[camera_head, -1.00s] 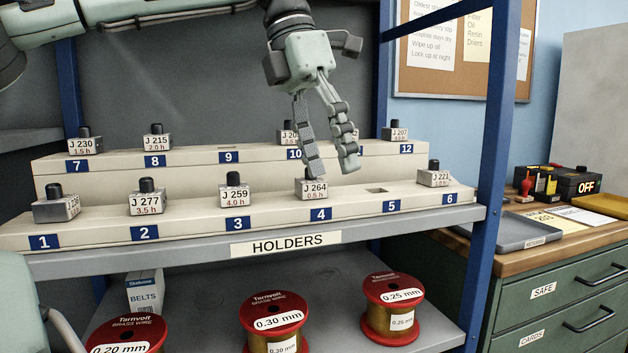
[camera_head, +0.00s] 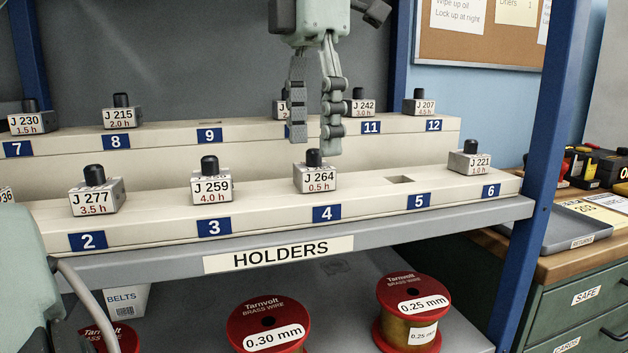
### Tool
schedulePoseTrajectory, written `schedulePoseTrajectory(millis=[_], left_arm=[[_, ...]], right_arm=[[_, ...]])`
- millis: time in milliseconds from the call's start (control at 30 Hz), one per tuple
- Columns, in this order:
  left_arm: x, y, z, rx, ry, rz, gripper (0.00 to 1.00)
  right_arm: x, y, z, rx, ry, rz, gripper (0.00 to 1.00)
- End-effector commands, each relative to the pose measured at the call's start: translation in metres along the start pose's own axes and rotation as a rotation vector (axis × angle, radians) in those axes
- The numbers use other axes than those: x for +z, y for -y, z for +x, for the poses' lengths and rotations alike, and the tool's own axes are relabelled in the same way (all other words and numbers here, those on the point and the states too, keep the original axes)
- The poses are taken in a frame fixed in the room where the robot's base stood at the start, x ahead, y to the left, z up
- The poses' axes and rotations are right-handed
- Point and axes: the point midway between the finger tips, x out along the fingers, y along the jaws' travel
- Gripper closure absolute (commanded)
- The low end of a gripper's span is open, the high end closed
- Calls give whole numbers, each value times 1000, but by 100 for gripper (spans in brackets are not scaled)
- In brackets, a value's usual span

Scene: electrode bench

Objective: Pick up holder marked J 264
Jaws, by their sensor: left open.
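The holder marked J 264 (camera_head: 320,179) is a small grey block with a white label reading 0.5 h and a black knob on top. It sits upright at position 4 of the front row on the stepped rack (camera_head: 270,212). My left gripper (camera_head: 313,146) hangs fingers down, just above the black knob of J 264 in the picture. It is open and empty, and its fingers hide part of the back row near position 10. I cannot tell whether it touches the knob. My right gripper is not in view.
Holder J 259 (camera_head: 212,186) stands to the left at position 3, and J 277 (camera_head: 97,196) at position 2. Position 5 has an empty slot (camera_head: 400,180). J 221 (camera_head: 470,162) is at position 6. J 242 (camera_head: 358,107) stands behind. A blue post (camera_head: 541,150) bounds the shelf right.

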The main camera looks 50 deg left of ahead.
Motion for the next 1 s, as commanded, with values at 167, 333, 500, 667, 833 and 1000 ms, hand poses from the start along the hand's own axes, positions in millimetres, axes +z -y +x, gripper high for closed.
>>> schedulePoseTrajectory(millis=[167,333,500,667,833,1000], left_arm=[[0,3,28,-2,0,1,35],[0,2,36,-1,1,-1,35],[0,2,36,-1,1,-1,35],[0,3,36,-1,1,0,53],[0,3,36,-1,1,0,75],[0,3,36,-1,1,0,96]], right_arm=[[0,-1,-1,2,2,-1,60],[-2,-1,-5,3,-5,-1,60],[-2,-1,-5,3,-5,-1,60],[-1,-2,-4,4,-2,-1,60],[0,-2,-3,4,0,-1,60],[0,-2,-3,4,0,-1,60]])
